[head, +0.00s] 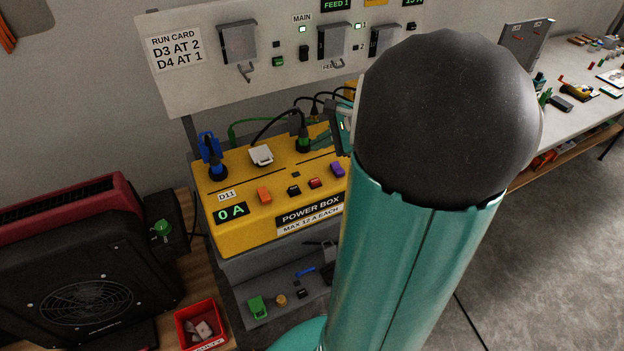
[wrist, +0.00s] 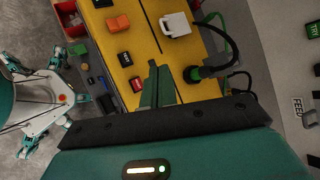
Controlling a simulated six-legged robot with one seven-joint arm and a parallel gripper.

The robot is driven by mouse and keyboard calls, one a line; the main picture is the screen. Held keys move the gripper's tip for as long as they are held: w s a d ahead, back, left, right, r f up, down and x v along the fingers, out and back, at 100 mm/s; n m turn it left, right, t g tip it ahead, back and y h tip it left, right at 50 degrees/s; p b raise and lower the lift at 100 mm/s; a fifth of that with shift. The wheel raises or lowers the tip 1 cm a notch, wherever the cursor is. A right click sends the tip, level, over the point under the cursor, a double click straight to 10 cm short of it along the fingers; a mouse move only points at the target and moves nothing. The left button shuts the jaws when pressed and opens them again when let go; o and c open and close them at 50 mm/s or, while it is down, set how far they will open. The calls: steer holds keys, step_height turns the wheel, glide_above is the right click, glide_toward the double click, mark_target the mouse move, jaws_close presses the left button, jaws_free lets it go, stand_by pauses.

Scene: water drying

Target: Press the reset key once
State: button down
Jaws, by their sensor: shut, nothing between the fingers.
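The yellow power box (head: 230,175) stands below the wall panel and reads "0 A". Its top has a row of keys: orange (head: 264,195), black (head: 294,190), red (head: 315,183) and purple (head: 337,170). The red key has small pale lettering that I cannot read clearly; no key's label is surely legible as reset. In the wrist view the red key (wrist: 136,85) lies just left of the shut, empty fingers of my gripper (wrist: 155,68). The purple key is not visible there. In the head view my arm hides most of the gripper and the box's right end.
A white flip cover (head: 261,155) and dark plugs with cables, one blue (head: 211,150) and one green (head: 303,142), stand behind the keys. A black fan unit (head: 90,270) and a red bin (head: 199,325) are at left. The switch panel (head: 190,85) rises behind.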

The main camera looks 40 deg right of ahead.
mark_target(320, 181)
steer(key=shift+f, duration=0.1)
steer(key=shift+f, duration=4.35)
steer(key=shift+f, duration=0.4)
steer(key=shift+f, duration=0.35)
steer(key=shift+r, duration=0.8)
